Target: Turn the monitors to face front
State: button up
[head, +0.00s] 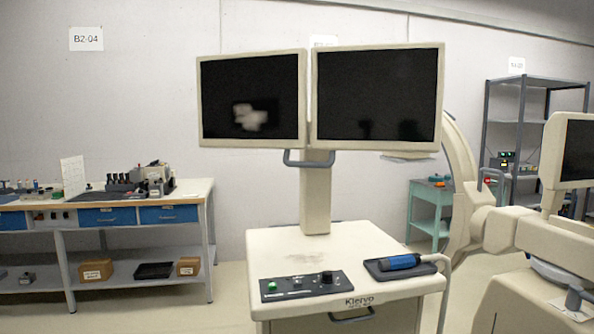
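Two beige-framed monitors with black screens, a left one (252,98) and a right one (378,94), stand side by side on one post (316,195). Both screens show from here. The pair looks slightly slanted, its right end taller in the picture than its left. A blue-grey handle (308,163) hangs below the inner edges of the monitors. The post rises from the back of a beige cart (320,255), whose front edge slopes up to the right in the picture. Nothing is seen touching the monitors or handle. My gripper is not in view.
The cart top holds a control panel (305,285) and a dark tray (400,267) with a blue handheld tool. A beige curved-arm machine (490,215) stands close on the right. A workbench (110,210) is at left. Floor (225,285) shows between bench and cart.

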aim_at(377, 97)
jog(key=u, duration=0.1)
jog(key=i, duration=1)
jog(key=z, duration=0.1)
